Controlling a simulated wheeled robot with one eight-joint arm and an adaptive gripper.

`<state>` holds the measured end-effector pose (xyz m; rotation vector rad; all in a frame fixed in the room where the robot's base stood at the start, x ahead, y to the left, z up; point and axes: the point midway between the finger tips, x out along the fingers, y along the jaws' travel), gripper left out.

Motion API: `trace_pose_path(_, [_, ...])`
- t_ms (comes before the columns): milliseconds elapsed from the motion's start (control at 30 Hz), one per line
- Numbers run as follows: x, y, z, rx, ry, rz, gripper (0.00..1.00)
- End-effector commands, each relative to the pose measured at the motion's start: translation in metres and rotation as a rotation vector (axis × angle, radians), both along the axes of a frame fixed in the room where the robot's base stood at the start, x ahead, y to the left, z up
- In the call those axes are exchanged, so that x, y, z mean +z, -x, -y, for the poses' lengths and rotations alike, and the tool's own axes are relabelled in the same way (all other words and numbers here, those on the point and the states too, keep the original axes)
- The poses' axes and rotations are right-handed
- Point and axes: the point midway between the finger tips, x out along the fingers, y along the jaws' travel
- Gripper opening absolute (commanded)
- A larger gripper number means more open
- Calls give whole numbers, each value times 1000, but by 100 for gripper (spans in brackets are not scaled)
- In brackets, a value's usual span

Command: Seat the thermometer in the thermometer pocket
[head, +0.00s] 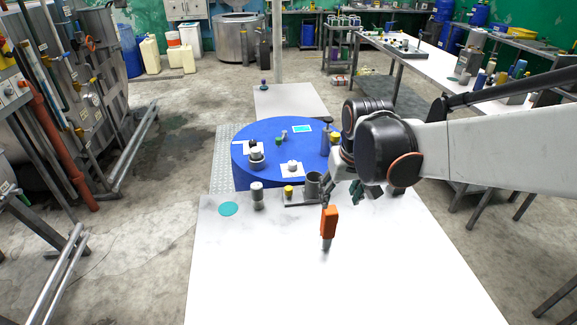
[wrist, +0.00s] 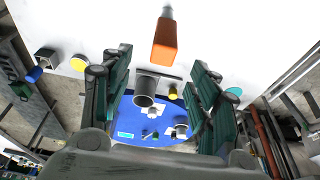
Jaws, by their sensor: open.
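The thermometer, an orange handle with a grey end (head: 329,222), is at the white table's middle in the head view, grey end toward me. I cannot tell whether it lies or stands. In the wrist view the thermometer (wrist: 165,48) is beyond and between my fingertips, apart from them as far as I can see. A grey open-topped cup (head: 314,184), seemingly the thermometer pocket, stands on a dark base at the table's far edge. The pocket (wrist: 146,88) shows between my fingers in the wrist view. My gripper (wrist: 161,64) is open and empty, with green fingers.
A yellow-topped piece (head: 289,191) shares the dark base. A grey cylinder (head: 257,195) and a teal disc (head: 228,209) are to the left. A blue round table (head: 245,168) with small items stands behind. The white table's (head: 240,275) near part is clear.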

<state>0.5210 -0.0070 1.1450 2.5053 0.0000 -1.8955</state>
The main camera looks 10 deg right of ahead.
Motion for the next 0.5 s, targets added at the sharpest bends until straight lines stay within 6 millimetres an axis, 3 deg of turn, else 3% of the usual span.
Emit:
trace_pose_path(167, [-17,-7,0,0,0,-7,55])
trace_pose_path(500, [-75,-23,0,0,0,-6,55])
